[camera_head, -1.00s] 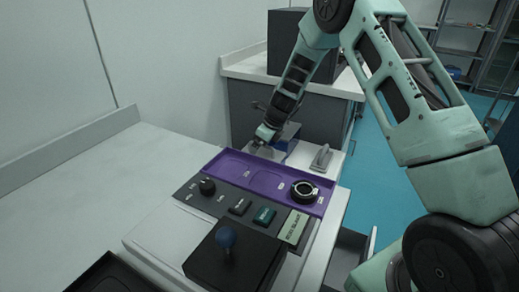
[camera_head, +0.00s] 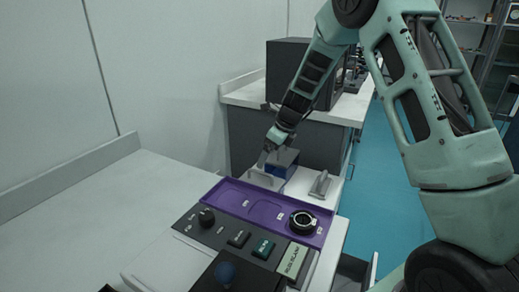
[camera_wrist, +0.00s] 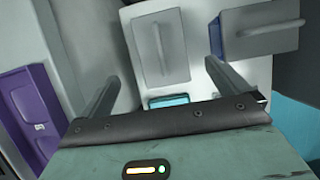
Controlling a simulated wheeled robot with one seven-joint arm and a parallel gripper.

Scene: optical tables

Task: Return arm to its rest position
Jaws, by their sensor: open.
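My arm reaches down from the upper right in the head view. My gripper (camera_head: 270,158) is beyond the purple tray, close to a blue box with a dark top (camera_head: 288,160). In the wrist view my gripper (camera_wrist: 160,72) shows two fingers spread wide with nothing between them. A light grey lid with a handle (camera_wrist: 158,48) lies beyond the fingertips. Whether a fingertip touches anything I cannot tell.
The purple tray (camera_head: 233,202) holds a black ring (camera_head: 303,221). A black control panel (camera_head: 222,236) with a knob and labelled buttons is in front. A grey handle (camera_head: 321,184) stands right of the box. A dark cabinet (camera_head: 290,72) is behind. The left bench (camera_head: 85,215) is clear.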

